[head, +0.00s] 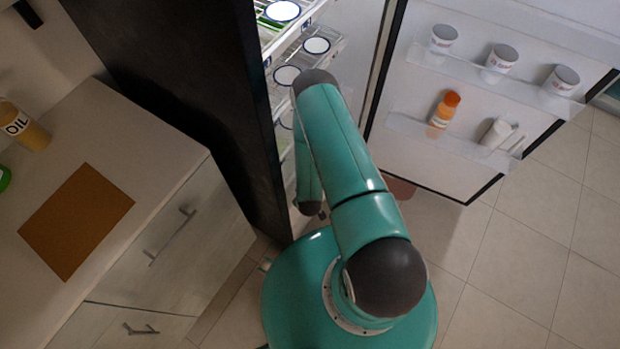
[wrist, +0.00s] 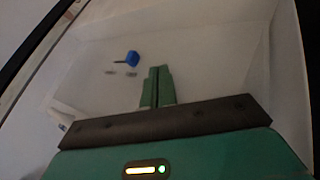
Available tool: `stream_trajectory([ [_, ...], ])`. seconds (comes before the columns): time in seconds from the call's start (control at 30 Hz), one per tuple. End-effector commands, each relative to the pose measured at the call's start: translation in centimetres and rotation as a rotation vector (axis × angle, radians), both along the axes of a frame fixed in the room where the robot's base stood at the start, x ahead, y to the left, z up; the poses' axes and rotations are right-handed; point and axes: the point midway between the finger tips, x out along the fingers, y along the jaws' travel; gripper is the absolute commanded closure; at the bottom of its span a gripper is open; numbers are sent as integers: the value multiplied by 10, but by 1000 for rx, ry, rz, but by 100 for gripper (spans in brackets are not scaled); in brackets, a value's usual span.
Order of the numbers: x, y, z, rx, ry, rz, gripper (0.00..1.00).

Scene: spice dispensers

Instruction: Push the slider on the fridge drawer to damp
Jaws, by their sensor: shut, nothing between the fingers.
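In the wrist view a small blue knob (wrist: 132,58), which looks like the slider, stands out from a pale grey drawer front (wrist: 205,65). A thin dark line runs left from the knob, with two small dark marks below it. My gripper (wrist: 157,70) has its green fingers together and empty, below and right of the knob in the picture. A gap shows between them in the picture; the depth between them is hard to tell. In the head view my arm covers the lower fridge, and neither the slider nor my gripper can be made out.
The fridge door (head: 440,165) stands open on the right, with white jars (head: 502,58) and an orange bottle (head: 444,109) on its shelves. The dark fridge side (head: 175,110) and a counter (head: 140,150) are on the left. Tiled floor is clear at lower right.

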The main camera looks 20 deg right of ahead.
Motion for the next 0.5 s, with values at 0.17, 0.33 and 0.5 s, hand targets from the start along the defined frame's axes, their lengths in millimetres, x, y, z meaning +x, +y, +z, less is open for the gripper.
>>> stream_trajectory([
  [0.17,21,-7,-30,1,0,-3,100],
  [0.33,41,-24,-40,-1,-3,-6,100],
  [0.5,51,-38,-40,0,-2,-3,100],
])
